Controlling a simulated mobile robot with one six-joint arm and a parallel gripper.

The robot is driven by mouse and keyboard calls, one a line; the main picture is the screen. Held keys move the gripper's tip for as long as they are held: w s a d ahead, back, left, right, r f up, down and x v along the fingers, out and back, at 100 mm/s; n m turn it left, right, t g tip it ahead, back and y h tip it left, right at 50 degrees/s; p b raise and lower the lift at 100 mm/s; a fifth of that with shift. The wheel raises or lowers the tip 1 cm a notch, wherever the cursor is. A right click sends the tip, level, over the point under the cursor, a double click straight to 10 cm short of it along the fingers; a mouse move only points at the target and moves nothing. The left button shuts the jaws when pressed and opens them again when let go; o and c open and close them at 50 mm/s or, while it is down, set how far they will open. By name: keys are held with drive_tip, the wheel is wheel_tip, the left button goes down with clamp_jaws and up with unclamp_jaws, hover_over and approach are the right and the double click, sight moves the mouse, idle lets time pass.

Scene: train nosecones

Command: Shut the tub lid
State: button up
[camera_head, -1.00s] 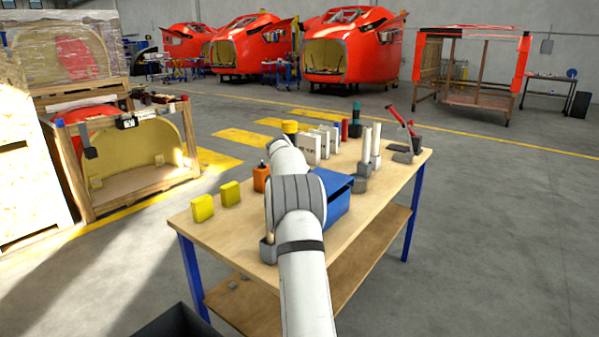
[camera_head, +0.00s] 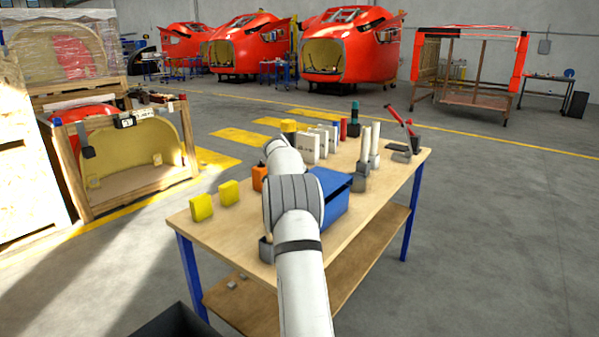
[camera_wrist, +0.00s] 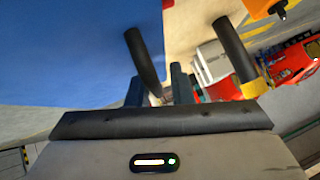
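The blue tub (camera_head: 334,208) stands on the workbench, partly hidden behind my arm in the head view. Its flat blue top lies at a slant with a dark gap under its near right edge, so the lid seems not fully down. In the wrist view a broad plain blue surface (camera_wrist: 75,50), likely the tub or its lid, fills the upper left, close to my gripper. My gripper (camera_wrist: 180,30) shows there as two dark fingers set apart, with nothing seen held between them. Contact with the blue surface cannot be told. In the head view my arm hides the gripper.
The workbench (camera_head: 240,238) holds two yellow blocks (camera_head: 202,207), an orange item (camera_head: 259,178), white boxes (camera_head: 309,147), pale cylinders (camera_head: 375,142) and a red-armed tool (camera_head: 399,121). A wooden crate (camera_head: 140,194) stands at the left. The floor right of the bench is clear.

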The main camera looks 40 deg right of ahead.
drive_tip(key=shift+b+v, duration=0.75)
drive_tip(key=shift+v, duration=3.15)
drive_tip(key=shift+a+r, duration=0.1)
drive_tip(key=shift+a, duration=0.15)
drive_tip(key=s+a+r+n+y+p, duration=0.1)
drive_tip(key=s+a+n+y, duration=0.15)
drive_tip(key=s+a, duration=0.45)
drive_tip(key=s+a+n+y, duration=0.1)
drive_tip(key=s+a+n, duration=0.25)
drive_tip(key=a, duration=0.75)
drive_tip(key=s+a+r+n+y+p, duration=0.1)
drive_tip(key=s+a+n, duration=0.3)
drive_tip(key=a, duration=0.5)
drive_tip(key=s+a+f+n+y, duration=0.1)
drive_tip(key=s+a+f+n, duration=0.1)
drive_tip(key=s+a, duration=0.3)
drive_tip(key=s+a+f+n+g+y+p, duration=0.1)
drive_tip(key=s+a, duration=0.4)
drive_tip(key=s, duration=0.7)
drive_tip(key=s+a+f+n+g+y, duration=0.1)
drive_tip(key=s+a+f+n, duration=0.2)
drive_tip(key=s+a+f, duration=0.2)
drive_tip(key=s+a, duration=0.1)
drive_tip(key=s, duration=0.2)
drive_tip(key=shift+f+n+y, duration=0.2)
drive_tip(key=shift+n+y, duration=0.1)
drive_tip(key=shift+y, duration=0.05)
